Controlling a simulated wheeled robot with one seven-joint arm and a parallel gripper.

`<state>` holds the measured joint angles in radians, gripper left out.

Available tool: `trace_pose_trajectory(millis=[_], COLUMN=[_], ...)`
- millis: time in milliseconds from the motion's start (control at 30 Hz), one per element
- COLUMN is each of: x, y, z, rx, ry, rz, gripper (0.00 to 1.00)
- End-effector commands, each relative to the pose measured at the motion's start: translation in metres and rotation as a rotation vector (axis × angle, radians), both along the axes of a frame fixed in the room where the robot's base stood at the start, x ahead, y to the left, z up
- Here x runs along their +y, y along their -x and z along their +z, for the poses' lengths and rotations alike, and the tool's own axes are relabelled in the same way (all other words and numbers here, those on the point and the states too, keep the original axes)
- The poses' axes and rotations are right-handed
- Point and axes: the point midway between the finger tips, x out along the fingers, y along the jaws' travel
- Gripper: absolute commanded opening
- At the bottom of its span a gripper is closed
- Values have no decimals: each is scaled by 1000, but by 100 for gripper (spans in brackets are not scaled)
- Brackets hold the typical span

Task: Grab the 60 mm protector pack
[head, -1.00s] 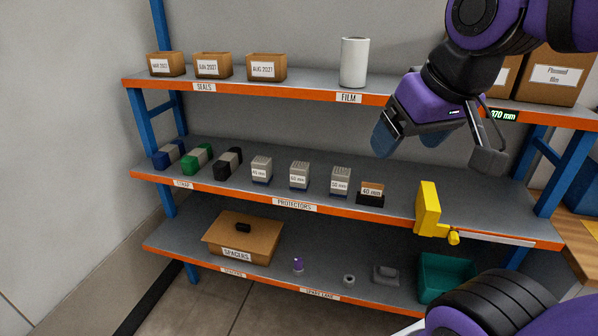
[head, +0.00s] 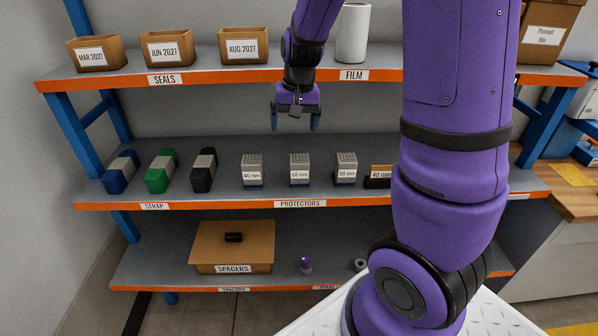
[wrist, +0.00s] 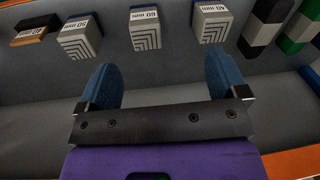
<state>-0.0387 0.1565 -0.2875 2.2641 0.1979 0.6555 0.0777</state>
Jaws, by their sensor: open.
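The 60 mm protector pack (head: 300,176) stands on the middle shelf, a grey ridged block with a white label on its front. It stands between a 40 mm pack (head: 252,177) and a 50 mm pack (head: 345,175). My gripper (head: 295,122) points down above the middle shelf, its blue fingers apart and empty, above the 60 mm pack in the picture and not touching it. In the wrist view the 60 mm pack (wrist: 146,35) shows beyond the gap between the open fingers (wrist: 163,75), upside down.
A small brown 40 mm box in a black holder (head: 378,180) stands right of the packs. Black, green and blue strap rolls (head: 160,172) lie to the left. The upper shelf (head: 215,70) with cartons and a white film roll (head: 352,35) is above. My arm hides the shelves' right part.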

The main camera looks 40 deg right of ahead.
Motion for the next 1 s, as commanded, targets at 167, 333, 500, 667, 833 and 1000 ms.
trace_pose_trajectory(millis=[167, 333, 500, 667, 833, 1000], x=[-22, -33, -37, -38, -37, -37], y=[-20, -28, -29, -29, -29, -29], z=[-50, -74, -88, -111, -130, -140], rx=[66, 93, 103, 104, 102, 102], ry=[26, 43, 49, 49, 48, 49], rz=[-73, -110, -121, -123, -121, -121], gripper=[92, 92, 92, 92, 92, 92])
